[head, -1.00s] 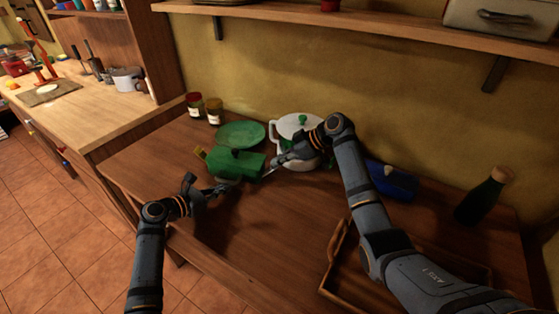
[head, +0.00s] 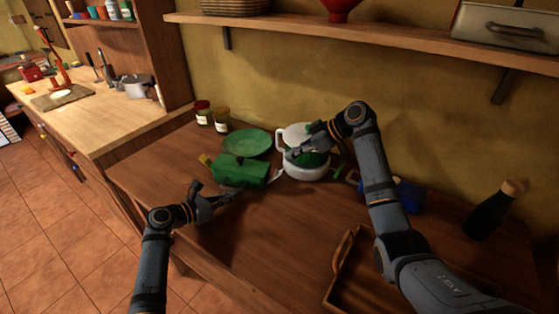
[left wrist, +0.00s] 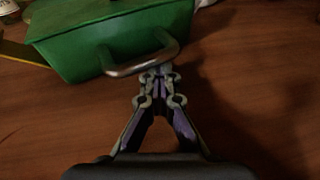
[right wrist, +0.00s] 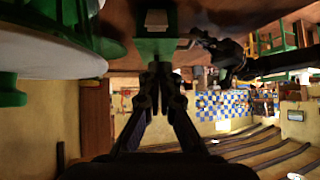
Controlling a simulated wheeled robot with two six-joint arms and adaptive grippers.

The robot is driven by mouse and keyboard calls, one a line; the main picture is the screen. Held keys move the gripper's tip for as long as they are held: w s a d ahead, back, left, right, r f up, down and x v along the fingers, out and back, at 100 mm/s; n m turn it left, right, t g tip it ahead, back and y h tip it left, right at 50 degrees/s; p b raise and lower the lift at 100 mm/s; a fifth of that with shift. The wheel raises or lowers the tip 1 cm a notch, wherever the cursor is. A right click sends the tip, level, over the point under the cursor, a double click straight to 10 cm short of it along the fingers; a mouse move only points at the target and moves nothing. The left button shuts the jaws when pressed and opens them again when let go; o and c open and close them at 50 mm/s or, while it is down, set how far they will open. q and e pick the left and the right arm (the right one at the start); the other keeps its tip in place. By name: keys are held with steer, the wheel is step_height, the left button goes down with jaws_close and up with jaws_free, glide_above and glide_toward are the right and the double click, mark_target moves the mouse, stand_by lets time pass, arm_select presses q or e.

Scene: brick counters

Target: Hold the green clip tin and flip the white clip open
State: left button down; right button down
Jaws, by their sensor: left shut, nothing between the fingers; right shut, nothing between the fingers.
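The green clip tin (head: 240,171) stands on the wooden counter, with a metal handle (left wrist: 143,62) on its near side. The white clip (head: 276,176) sticks out at an angle from the tin's right end; a white patch on the tin also shows in the right wrist view (right wrist: 156,20). My left gripper (head: 232,194) is shut and empty, its tips right at the handle in the left wrist view (left wrist: 158,72); contact is unclear. My right gripper (head: 287,151) is shut and empty, raised right of the tin in front of the white pot, pointing toward the tin.
A white pot (head: 306,173) with green parts stands close right of the tin. A green plate (head: 246,144) and two jars (head: 212,117) are behind it. The front counter is clear.

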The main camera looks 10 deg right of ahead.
arm_select(q)
steer(key=shift+a, duration=0.1)
steer(key=c, duration=2.1)
jaws_free()
steer(key=o, duration=0.5)
steer(key=v, duration=1.1)
steer(key=shift+s+a, duration=0.1)
steer(key=shift+s+a+r, duration=0.15)
steer(key=shift+a, duration=0.05)
